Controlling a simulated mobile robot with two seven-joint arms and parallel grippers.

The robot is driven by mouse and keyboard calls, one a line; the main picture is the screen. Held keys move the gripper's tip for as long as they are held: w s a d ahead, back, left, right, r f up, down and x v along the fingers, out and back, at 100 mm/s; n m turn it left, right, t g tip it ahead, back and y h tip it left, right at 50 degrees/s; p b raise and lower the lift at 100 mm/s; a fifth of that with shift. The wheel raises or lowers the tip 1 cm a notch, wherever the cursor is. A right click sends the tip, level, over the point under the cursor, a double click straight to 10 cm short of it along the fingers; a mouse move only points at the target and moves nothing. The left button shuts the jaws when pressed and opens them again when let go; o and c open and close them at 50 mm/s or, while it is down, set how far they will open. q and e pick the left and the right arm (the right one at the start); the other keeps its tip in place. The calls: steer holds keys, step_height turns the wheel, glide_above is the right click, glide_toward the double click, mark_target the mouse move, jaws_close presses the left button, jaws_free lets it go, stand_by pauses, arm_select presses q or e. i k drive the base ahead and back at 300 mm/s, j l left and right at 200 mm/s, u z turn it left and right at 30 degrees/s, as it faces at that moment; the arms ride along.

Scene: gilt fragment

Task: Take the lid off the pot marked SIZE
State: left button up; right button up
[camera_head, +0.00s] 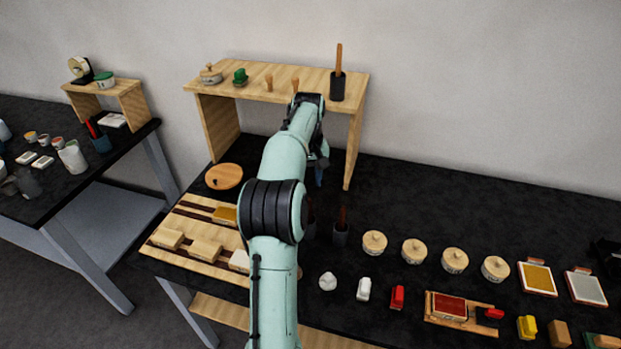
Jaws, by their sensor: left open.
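A row of small pots with cream knobbed lids stands on the black table right of centre: one (374,243), a second (414,252), a third (454,261), and another (495,269) at the right end. All appear lidded. Their markings are too small to read, so I cannot tell which says SIZE. A similar lidded pot (211,74) sits on the wooden shelf. My left gripper (320,178) is open, above the table below the shelf's front, left of and behind the row. It is partly hidden by my arm and touches no pot. My right gripper does not show.
The wooden shelf (300,82) holds a green item and a dark holder (338,87). Dark cups (340,234) stand left of the pots. A slotted wooden rack (180,257), a round wooden board (224,176) and small coloured blocks lie around. Table behind the pots is clear.

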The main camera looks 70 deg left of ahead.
mark_target(455, 258)
steer(key=k, duration=1.5)
